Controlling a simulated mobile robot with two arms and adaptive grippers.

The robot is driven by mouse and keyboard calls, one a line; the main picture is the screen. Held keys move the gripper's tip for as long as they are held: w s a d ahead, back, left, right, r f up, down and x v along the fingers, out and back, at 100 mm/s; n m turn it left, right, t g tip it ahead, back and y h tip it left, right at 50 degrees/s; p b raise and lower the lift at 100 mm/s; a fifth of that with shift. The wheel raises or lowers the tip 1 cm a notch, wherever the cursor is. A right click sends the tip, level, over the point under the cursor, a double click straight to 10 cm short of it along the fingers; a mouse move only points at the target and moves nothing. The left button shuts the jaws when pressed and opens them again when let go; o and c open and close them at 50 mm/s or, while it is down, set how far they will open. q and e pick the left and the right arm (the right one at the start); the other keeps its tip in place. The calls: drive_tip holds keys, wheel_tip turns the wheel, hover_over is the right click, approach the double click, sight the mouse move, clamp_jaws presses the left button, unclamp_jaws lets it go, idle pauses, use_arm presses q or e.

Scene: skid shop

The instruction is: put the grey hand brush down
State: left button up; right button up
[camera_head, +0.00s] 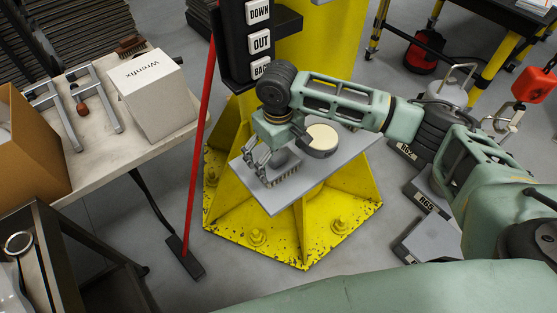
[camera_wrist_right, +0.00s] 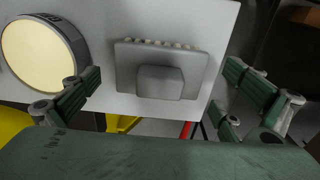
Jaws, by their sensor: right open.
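The grey hand brush (camera_head: 284,170) rests on the grey plate (camera_head: 331,169) fixed to the yellow post, bristles down, near the plate's left edge. In the right wrist view the brush (camera_wrist_right: 160,70) shows from above, with its block-shaped handle between the spread fingers and apart from them. My right gripper (camera_head: 259,168) is open above the brush; its fingers also show in the right wrist view (camera_wrist_right: 165,92). My left gripper is not in view.
A round cream-faced tin (camera_head: 322,139) stands on the plate beside the brush. A red-handled broom (camera_head: 197,150) leans left of the post. A table (camera_head: 150,148) holds a white box (camera_head: 153,95) and metal clamps. Weights (camera_head: 428,195) lie on the floor at right.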

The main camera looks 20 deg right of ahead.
wheel_tip(320, 180, up, 10)
drive_tip(key=shift+r+b, duration=0.15)
drive_tip(key=shift+b, duration=0.65)
